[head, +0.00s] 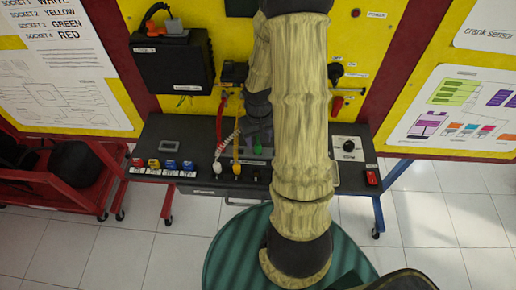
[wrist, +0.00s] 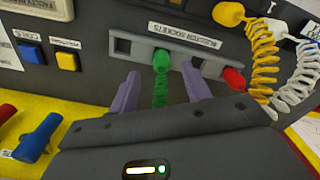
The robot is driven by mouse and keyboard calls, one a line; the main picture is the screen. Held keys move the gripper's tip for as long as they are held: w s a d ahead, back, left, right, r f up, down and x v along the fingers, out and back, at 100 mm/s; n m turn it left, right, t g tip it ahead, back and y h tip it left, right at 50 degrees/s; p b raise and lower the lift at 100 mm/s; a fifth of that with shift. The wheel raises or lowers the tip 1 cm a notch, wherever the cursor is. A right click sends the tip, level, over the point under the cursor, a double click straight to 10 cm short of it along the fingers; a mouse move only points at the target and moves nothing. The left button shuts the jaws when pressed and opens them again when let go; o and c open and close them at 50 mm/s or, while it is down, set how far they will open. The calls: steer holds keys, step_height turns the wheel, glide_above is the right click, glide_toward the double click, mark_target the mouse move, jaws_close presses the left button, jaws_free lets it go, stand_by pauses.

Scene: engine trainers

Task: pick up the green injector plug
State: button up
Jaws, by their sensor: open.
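The green injector plug (wrist: 160,88) sits in a grey socket strip (wrist: 142,50) in the wrist view, with its green cord hanging toward my gripper. In the head view the green plug (head: 258,149) shows on the black console, just left of my arm. My gripper (wrist: 158,92) is open, its two purple fingers on either side of the green plug, apart from each other. I cannot tell whether either finger touches it. In the head view the gripper is mostly hidden behind my arm.
A red plug (wrist: 233,78) sits right of the green one. A yellow plug (wrist: 228,14) and a white plug (wrist: 282,28) with coiled cords are close by at upper right. Blue and red pieces (wrist: 38,138) lie at lower left. The console (head: 155,140) has several coloured buttons.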

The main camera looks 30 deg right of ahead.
mark_target(258, 145)
steer(key=shift+a+f+p, duration=0.1)
steer(key=shift+f+p, duration=0.2)
steer(key=shift+f, duration=1.95)
jaws_close()
steer(key=shift+r, duration=0.1)
step_height(258, 145, up, 10)
steer(key=shift+f, duration=0.1)
